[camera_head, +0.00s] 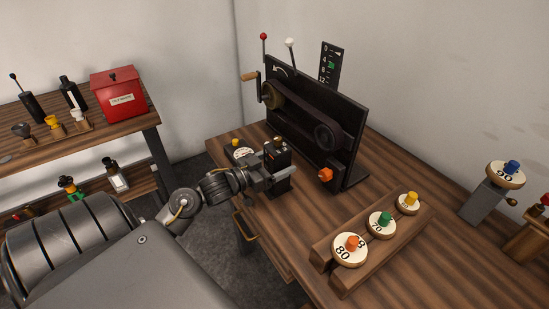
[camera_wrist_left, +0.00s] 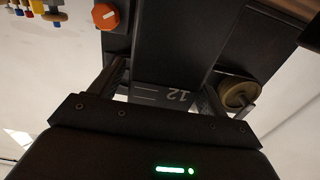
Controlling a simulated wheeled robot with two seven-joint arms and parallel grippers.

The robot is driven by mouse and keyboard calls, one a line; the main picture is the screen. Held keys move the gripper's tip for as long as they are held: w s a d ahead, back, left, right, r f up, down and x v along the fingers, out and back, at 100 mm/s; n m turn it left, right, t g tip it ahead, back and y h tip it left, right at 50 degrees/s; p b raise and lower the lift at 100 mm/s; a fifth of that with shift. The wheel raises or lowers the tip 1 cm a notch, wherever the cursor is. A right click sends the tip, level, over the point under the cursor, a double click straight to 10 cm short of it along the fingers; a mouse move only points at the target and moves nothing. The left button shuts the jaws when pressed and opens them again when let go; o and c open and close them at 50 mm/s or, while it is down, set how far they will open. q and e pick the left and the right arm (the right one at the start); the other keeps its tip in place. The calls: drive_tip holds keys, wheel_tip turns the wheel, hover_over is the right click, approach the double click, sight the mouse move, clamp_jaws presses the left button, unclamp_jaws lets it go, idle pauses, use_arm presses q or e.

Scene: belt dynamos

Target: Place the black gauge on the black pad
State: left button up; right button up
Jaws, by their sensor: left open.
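A dark upright block, which looks like the black gauge (camera_head: 278,151), stands near the left end of the right-hand table, in front of the belt machine. My left gripper (camera_head: 271,179) is at its lower part. In the left wrist view its open fingers (camera_wrist_left: 165,92) lie on either side of a dark face marked 12 with white lines (camera_wrist_left: 176,95). I cannot tell whether the fingers touch it. The black pad cannot be told apart from the dark shapes around the gripper. My right gripper is not in view.
The black belt machine (camera_head: 345,120) with an orange knob (camera_head: 325,174) stands close behind. A wooden rack (camera_head: 345,284) with several numbered discs is at the front right. A grey stand (camera_head: 481,202) is further right. The tabletop between machine and rack is clear.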

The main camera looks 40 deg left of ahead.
use_arm(q)
drive_tip(key=b+v, duration=0.2)
drive_tip(key=v, duration=1)
drive_tip(key=shift+r, duration=0.15)
